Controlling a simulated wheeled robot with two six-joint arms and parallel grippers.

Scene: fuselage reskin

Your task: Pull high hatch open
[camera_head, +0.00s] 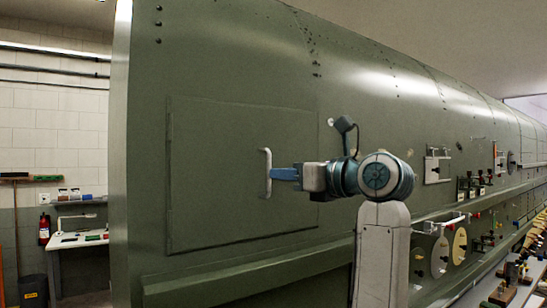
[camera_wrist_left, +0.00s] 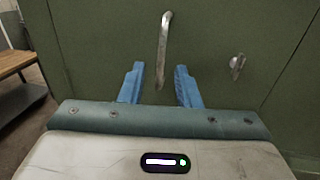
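The high hatch (camera_head: 215,150) is a large square green panel, lying flush in the green fuselage wall as far as I can see. My left gripper (camera_head: 278,174) has blue fingers that reach the handle from the right in the head view. In the left wrist view the gripper (camera_wrist_left: 159,72) is open, and the lower part of the metal handle (camera_wrist_left: 164,45) appears between the fingertips, not clamped. Contact with the handle cannot be told. My right gripper is out of view.
Further right along the fuselage are several fittings, round discs (camera_head: 440,256) and a bench with parts (camera_head: 505,292). A desk (camera_head: 78,238) and a bin (camera_head: 33,290) stand at the left.

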